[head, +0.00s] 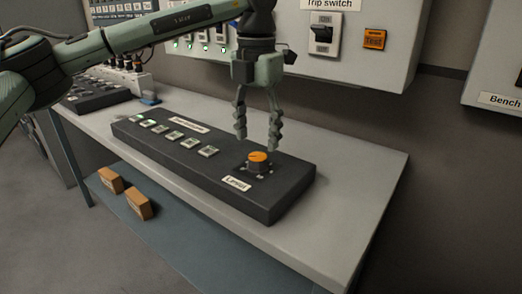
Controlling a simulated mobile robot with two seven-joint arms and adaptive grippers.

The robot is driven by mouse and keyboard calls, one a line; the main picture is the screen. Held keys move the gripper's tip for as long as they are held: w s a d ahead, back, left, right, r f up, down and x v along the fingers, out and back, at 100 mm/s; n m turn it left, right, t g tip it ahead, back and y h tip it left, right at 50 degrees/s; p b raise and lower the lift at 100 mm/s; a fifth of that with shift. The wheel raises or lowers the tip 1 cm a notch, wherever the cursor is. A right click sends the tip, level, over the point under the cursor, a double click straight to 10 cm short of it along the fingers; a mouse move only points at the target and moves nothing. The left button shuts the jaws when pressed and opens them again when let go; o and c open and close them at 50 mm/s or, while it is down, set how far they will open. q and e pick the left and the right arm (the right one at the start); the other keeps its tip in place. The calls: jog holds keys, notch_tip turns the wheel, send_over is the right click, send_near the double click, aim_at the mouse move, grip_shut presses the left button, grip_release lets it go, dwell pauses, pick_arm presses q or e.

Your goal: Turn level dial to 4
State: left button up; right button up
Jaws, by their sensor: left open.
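The level dial (258,162) is an orange-topped round knob near the right end of a long dark console (282,192). A white label reading "Level" (236,184) lies in front of it. The dial's scale marks are too small to read. My left gripper (257,146) hangs from above, pointing down, with its two fingers open and apart just above and behind the dial. I cannot tell whether a finger touches it. My right gripper is not in view.
Several square buttons (174,135) line the console to the left. The grey table (360,172) is clear on the right. A wall panel with a trip switch (322,34) and an orange Test button (374,39) stands behind. Two boxes (139,203) sit on the lower shelf.

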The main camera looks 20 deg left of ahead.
aim_at(257, 156)
pick_arm(q)
notch_tip(257, 156, down, 4)
jog(key=shift+f, duration=0.65)
jog(key=c, duration=1.2)
jog(key=shift+o, duration=0.2)
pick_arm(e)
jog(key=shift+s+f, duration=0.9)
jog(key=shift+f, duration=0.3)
